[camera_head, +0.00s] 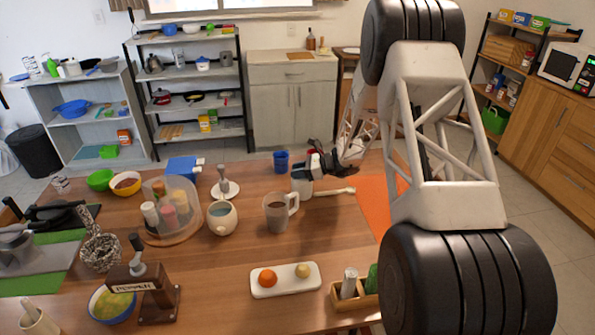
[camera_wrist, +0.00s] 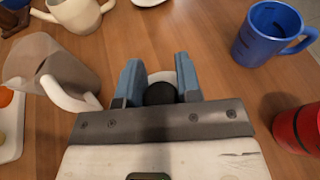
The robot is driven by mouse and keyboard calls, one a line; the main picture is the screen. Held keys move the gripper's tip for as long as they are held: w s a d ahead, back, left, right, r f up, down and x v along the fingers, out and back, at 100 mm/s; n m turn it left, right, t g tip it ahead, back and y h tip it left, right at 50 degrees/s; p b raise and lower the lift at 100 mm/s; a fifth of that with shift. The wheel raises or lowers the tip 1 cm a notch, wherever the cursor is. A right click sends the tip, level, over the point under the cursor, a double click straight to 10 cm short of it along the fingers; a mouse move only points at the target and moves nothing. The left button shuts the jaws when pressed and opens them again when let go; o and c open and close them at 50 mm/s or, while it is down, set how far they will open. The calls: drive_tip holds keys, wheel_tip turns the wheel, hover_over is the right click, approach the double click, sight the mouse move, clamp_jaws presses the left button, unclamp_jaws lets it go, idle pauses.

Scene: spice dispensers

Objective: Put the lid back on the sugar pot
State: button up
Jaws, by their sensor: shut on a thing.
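My gripper (camera_wrist: 160,88) is shut on a round black knob (camera_wrist: 160,94), with a pale rim showing just beyond it, which looks like the lid. In the head view my gripper (camera_head: 314,166) is at the back middle of the table, over a small white shape (camera_head: 301,183). I cannot tell whether that shape is the lid or a separate vessel. A round cream pot (camera_head: 222,218), open at the top, stands left of my gripper and looks like the sugar pot. It also shows at the top left of the wrist view (camera_wrist: 80,14), upright, apart from my gripper.
A translucent jug (camera_head: 276,213) stands between the cream pot and my gripper. A blue mug (camera_wrist: 264,38) and a red object (camera_wrist: 298,128) are close on the right in the wrist view. A white tray (camera_head: 286,288) and a clear-covered spice holder (camera_head: 170,225) are further off.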

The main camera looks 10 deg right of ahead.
idle(0.3)
drive_tip(key=o, duration=1)
drive_tip(key=v, duration=0.8)
drive_tip(key=shift+a, duration=0.1)
idle(0.4)
